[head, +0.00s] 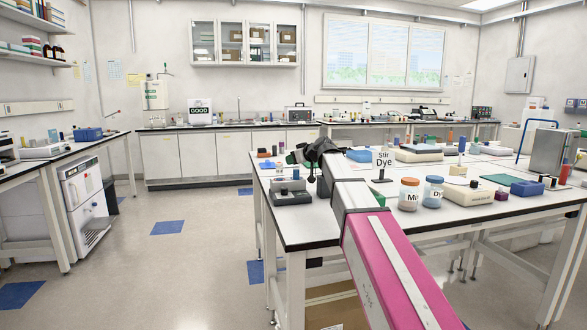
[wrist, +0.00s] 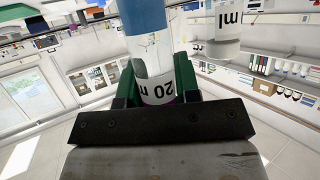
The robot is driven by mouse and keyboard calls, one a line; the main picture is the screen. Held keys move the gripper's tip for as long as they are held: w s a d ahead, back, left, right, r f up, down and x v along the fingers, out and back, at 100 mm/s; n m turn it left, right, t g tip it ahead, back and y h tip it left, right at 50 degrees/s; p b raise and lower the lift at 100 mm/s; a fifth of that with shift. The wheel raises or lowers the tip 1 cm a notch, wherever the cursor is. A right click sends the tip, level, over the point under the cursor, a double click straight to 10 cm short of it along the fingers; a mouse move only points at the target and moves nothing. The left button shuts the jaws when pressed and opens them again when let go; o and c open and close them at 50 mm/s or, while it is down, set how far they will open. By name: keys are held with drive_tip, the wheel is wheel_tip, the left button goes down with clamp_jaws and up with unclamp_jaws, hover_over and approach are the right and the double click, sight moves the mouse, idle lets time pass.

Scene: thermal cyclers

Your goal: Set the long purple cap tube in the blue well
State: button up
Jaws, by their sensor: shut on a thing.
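My gripper (wrist: 157,88) is shut on a clear tube (wrist: 160,75) with a white label printed "20 m". The lettering is upside down in the wrist view. A thin purple edge shows at the label's lower end, and the rest of that end is hidden behind the gripper. A blue cylindrical part (wrist: 145,17) is at the tube's other end; I cannot tell whether it belongs to the tube or is the blue well. In the head view my gripper (head: 299,156) is dark green and black over the near bench's far left part; the held tube is not clear there.
A second labelled tube (wrist: 222,40) is just right of the held one.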

drive_tip(key=shift+f, duration=1.6)
drive_tip(key=shift+f, duration=0.1)
drive_tip(key=o, duration=0.9)
drive_tip(key=v, duration=1.2)
drive_tip(key=shift+r, duration=0.2)
